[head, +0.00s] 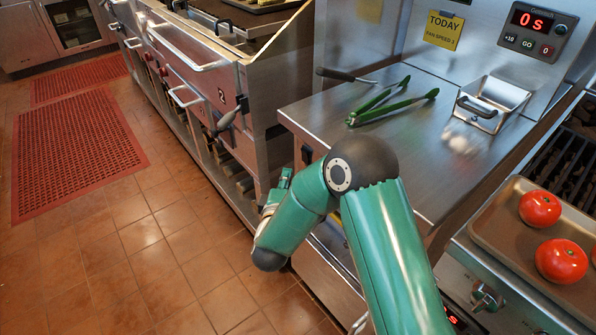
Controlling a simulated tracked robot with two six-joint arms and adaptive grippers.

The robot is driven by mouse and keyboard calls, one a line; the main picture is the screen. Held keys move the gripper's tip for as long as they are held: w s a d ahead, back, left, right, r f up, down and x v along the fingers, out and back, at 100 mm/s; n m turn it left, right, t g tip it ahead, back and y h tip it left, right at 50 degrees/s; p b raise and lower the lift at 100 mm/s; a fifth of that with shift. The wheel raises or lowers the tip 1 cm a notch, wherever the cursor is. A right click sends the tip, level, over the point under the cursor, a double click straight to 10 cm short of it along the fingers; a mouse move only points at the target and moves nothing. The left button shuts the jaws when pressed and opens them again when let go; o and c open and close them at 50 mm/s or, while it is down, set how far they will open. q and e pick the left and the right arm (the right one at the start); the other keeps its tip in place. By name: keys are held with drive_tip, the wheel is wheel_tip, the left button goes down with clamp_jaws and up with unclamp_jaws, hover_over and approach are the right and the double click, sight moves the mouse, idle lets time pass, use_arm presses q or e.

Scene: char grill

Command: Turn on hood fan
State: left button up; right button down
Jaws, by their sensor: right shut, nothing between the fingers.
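A yellow sign (443,30) on the steel back wall reads "TODAY FAN SPEED 2". No hood and no control marked as a fan control can be made out in the head view. My right gripper (283,182) is low in front of the steel counter, past the bent green arm, and mostly hidden by it. It is shut and empty, well below and left of the sign. My left gripper is not in view.
A timer panel (538,32) reads "0s". Green tongs (391,103) and a steel press (491,104) lie on the counter (330,110). Tomatoes (540,208) sit on a tray (487,230) at right. A knob (487,298) sticks out below. Red mats (75,150) lie on the open floor.

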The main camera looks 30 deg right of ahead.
drive_tip(key=v, duration=0.9)
drive_tip(key=shift+s+a+f, duration=0.2)
drive_tip(key=shift+s+f, duration=0.15)
drive_tip(key=shift+f, duration=0.25)
